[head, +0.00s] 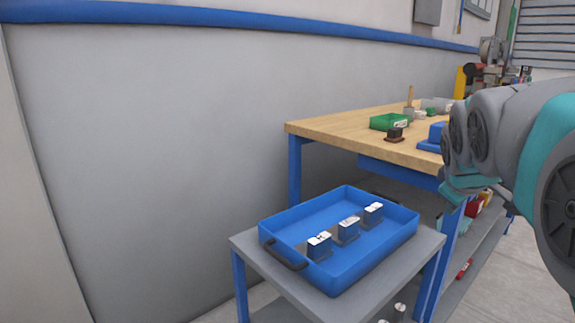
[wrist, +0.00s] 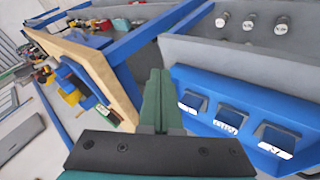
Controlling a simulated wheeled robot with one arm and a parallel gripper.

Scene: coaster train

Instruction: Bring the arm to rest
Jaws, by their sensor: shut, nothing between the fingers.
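My gripper (wrist: 159,76) shows in the wrist view with its two green fingers pressed together and nothing between them. In the head view my arm comes in from the right, in front of the workbench and to the right of the blue tray (head: 342,277). The fingertips are not clear there. In the wrist view the tray (wrist: 205,78) lies to the right of the fingers, apart from them.
The tray sits on a grey cart (head: 287,287) and holds three dark blocks with white tops (head: 348,231). A wooden workbench (head: 345,127) behind carries a green bin (head: 389,122) and other items. A wall (head: 150,150) stands left.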

